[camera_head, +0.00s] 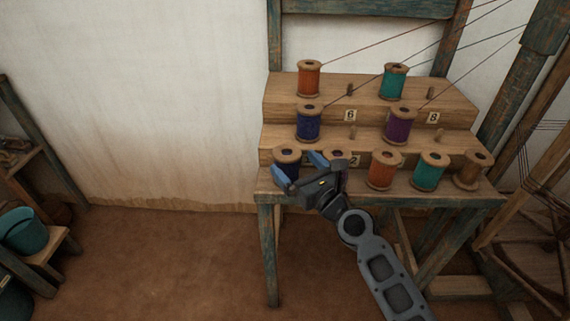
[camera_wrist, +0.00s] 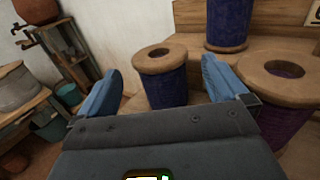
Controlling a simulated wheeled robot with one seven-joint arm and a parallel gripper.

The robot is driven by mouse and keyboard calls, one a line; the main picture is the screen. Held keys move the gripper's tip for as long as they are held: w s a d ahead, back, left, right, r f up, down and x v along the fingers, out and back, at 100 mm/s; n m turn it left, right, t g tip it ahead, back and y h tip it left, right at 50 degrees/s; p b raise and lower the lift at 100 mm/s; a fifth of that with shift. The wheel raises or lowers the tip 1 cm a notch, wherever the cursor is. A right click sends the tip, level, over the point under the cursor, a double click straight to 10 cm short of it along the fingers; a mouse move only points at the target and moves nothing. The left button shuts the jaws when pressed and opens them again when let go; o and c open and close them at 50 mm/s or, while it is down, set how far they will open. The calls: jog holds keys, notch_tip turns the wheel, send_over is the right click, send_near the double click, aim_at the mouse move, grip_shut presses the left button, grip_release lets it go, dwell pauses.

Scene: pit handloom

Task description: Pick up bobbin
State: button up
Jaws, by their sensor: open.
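My gripper (camera_head: 308,170) is open at the front left of the stepped wooden bobbin stand (camera_head: 450,107). In the wrist view its blue fingers (camera_wrist: 161,70) are spread with a dark blue bobbin (camera_wrist: 164,88) ahead, between their tips. That bobbin stands upright with wooden flanges and a hole in its top. It appears to be the leftmost front-row bobbin (camera_head: 288,156), partly hidden by my gripper. A second front bobbin (camera_head: 328,156) is mostly hidden behind my gripper; a purple bobbin (camera_wrist: 285,112) is at the right of the wrist view. I cannot tell whether the fingers touch anything.
Orange (camera_head: 384,170), teal (camera_head: 428,171) and brown (camera_head: 473,171) bobbins stand to the right. Blue (camera_head: 309,124) and purple (camera_head: 399,126) bobbins stand one step up. Threads run from upper bobbins to the upper right. Floor at left is clear before a teal bucket (camera_head: 22,232).

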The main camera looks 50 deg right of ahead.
aim_at(284, 152)
jog(key=shift+x, duration=3.35)
jog(key=shift+f, duration=0.1)
jog(key=shift+c, duration=0.2)
jog(key=c, duration=1)
